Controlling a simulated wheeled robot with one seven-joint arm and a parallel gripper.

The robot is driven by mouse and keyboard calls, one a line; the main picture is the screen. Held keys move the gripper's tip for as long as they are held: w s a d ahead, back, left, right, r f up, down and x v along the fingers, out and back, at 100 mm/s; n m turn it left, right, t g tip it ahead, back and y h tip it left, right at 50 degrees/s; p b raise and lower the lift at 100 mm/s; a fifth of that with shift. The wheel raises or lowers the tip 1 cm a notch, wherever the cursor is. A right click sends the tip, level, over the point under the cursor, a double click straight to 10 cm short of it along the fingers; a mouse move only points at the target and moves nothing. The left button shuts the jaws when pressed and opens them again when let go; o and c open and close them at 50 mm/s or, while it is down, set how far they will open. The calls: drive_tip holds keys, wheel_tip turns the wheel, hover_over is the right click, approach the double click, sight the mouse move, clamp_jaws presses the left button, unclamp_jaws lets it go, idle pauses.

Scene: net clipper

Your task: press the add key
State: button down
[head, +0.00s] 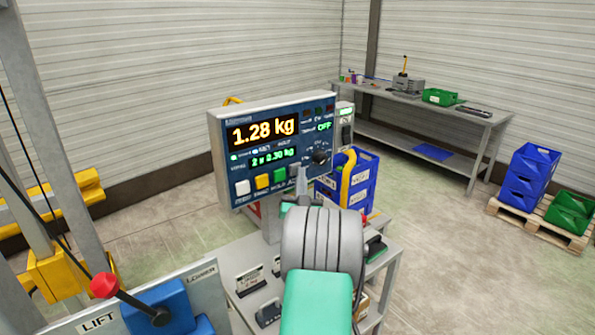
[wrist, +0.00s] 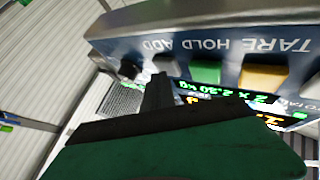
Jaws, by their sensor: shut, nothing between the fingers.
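The weighing indicator (head: 262,112) is a blue panel in a grey housing. Its display (head: 262,131) reads 1.28 kg, with a smaller green line below it. In the wrist view the panel is upside down, with the ADD label above my gripper tip (wrist: 159,80). The tip hides part of the add key; I cannot tell whether they touch. My gripper is shut and empty.
A dark knob (head: 320,157) sits on the panel right of the keys. Behind is a blue crate (head: 360,190) with a yellow handle-like part. A lever with a red ball (head: 104,285) stands front left. A workbench (head: 430,112) and stacked bins are at the back right.

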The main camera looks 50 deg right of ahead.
drive_tip(key=shift+s+a+b, duration=0.2)
drive_tip(key=shift+s+b, duration=0.6)
drive_tip(key=shift+b, duration=0.15)
drive_tip(key=s+b, duration=0.2)
drive_tip(key=s+a+b, duration=0.1)
drive_tip(key=s+b, duration=0.1)
drive_tip(key=b, duration=0.1)
drive_tip(key=shift+s+b, duration=0.3)
drive_tip(key=shift+s, duration=0.1)
